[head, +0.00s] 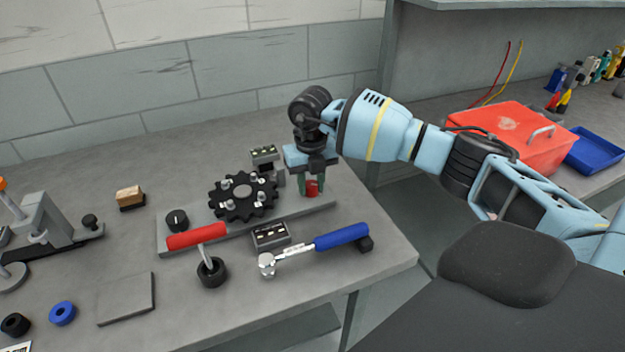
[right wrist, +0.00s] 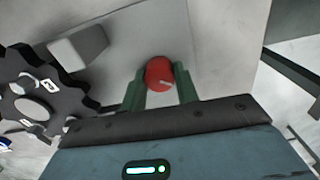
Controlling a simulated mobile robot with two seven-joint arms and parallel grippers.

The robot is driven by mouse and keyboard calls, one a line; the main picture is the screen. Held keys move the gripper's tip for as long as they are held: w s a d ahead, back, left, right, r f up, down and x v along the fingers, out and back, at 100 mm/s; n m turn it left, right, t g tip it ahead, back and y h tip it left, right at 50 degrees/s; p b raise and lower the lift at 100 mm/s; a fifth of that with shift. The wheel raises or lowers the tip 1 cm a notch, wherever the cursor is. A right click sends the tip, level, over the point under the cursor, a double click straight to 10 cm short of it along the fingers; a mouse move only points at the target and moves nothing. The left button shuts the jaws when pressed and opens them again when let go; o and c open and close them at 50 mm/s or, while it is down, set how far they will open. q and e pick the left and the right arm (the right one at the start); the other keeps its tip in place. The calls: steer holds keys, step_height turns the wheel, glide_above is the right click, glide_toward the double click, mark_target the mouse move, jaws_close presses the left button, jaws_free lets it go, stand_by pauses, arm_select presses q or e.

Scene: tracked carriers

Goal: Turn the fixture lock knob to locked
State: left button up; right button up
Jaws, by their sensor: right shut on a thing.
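The red knob (head: 312,188) stands at the right end of the grey fixture plate (head: 298,213). In the right wrist view the red knob (right wrist: 159,72) shows a short white mark on its face. My right gripper (head: 312,186) points down over it, with its green fingers on either side of the knob. The right wrist view shows the fingers (right wrist: 161,80) closed on it. I cannot tell from these frames which position the mark stands for. My left gripper is not in view.
A black toothed gear (head: 243,197) sits on the plate beside the gripper, with a black knob (head: 177,220) at the plate's left end. A red-handled tool (head: 197,236) and a blue-handled ratchet (head: 341,237) lie in front. A red toolbox (head: 515,135) stands at the right.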

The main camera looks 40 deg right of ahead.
mark_target(312, 184)
steer(key=n, duration=0.3)
steer(key=shift+n, duration=2.1)
steer(key=o, duration=1)
steer(key=shift+c, duration=0.2)
steer(key=shift+r, duration=3.95)
steer(key=shift+f, duration=0.1)
